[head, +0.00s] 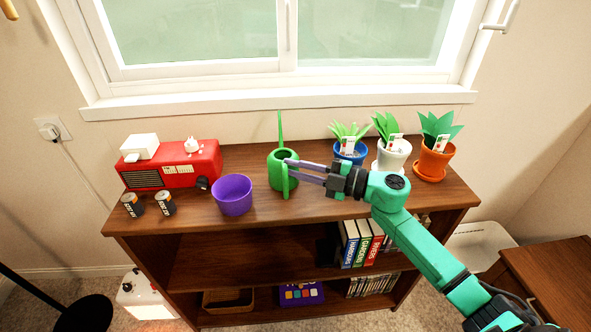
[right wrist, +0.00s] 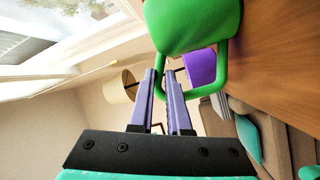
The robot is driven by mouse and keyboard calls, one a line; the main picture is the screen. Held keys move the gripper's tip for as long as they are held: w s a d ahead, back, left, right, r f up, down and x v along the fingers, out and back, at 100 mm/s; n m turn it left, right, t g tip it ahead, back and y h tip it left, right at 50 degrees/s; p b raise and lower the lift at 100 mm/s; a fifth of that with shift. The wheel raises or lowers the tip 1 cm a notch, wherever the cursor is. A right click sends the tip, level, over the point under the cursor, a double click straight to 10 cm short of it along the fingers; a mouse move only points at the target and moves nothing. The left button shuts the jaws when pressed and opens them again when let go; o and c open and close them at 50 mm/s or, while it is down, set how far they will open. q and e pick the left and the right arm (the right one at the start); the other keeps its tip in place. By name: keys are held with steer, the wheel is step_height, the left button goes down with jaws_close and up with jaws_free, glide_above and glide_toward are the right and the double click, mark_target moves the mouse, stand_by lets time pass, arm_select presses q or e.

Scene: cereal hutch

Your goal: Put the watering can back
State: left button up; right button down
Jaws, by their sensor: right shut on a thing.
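The green watering can (head: 277,170) is upright at the middle of the hutch top (head: 327,211), just right of the purple pot (head: 232,195). Its thin spout points toward the window. My right gripper (head: 289,171) reaches in from the right and is shut on the can's handle. In the right wrist view the can's green body (right wrist: 195,25) is close, and its handle loop (right wrist: 221,72) runs past the finger tips (right wrist: 163,72). I cannot tell whether the can's base touches the wood. My left gripper is not in view.
A red toaster-like box (head: 172,166) and two batteries (head: 149,204) stand at left. Potted plants in blue (head: 350,154), white (head: 393,158) and orange (head: 434,163) pots stand at right, near my right arm. Books (head: 362,244) fill part of the shelf below. A window sill (head: 280,102) is behind.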

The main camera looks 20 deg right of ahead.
steer(key=c, duration=0.9)
jaws_free()
steer(key=shift+o, duration=0.2)
steer(key=b+v, duration=0.1)
steer(key=v, duration=1.1)
